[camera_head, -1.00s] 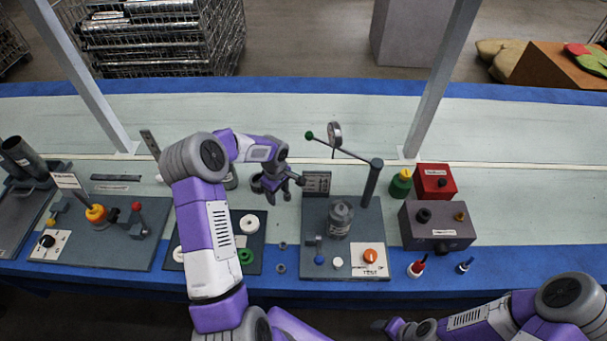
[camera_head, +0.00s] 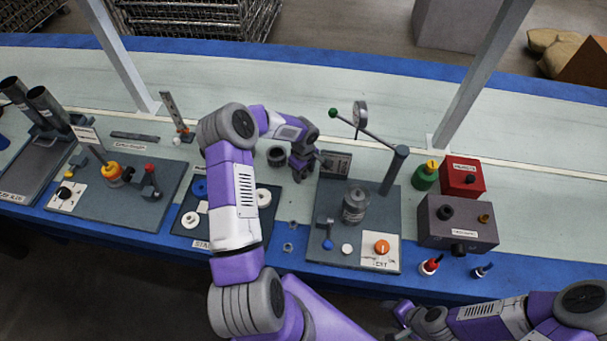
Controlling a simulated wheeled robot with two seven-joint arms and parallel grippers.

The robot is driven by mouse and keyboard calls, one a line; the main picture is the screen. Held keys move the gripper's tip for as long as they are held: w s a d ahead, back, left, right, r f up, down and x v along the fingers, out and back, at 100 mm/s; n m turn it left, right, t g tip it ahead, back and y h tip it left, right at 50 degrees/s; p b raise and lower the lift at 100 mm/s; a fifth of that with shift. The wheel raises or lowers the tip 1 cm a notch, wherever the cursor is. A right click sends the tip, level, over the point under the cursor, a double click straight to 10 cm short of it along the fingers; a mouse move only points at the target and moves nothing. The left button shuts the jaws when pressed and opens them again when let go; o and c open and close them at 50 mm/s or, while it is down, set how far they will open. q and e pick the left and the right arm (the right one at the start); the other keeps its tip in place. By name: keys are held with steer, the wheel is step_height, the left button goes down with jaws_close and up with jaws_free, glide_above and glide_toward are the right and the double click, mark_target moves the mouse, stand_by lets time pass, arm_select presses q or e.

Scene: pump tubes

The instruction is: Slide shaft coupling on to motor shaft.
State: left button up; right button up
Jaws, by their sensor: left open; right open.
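I cannot tell for sure which part is the shaft coupling or where the motor shaft is. Two small grey metal pieces, a front one (camera_head: 290,247) and a back one (camera_head: 293,225), lie on the table between two dark panels. A dark grey box (camera_head: 458,235) with a label too small to read stands at the right, with a black round fitting on top. My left gripper (camera_head: 302,170) is open, pointing down behind the small grey pieces, just left of a dark sign plate. I see nothing held in it. My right gripper (camera_head: 394,322) is open at the bottom edge, away from the parts.
A dark panel (camera_head: 330,252) holds a clear jar (camera_head: 355,204), an orange knob and a post with a slanted rod. A dark round cup (camera_head: 276,156) is beside my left gripper. A red box (camera_head: 462,178) and green cylinder (camera_head: 425,175) stand behind the grey box. The back table is clear.

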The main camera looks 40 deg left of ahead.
arm_select(q)
jaws_close()
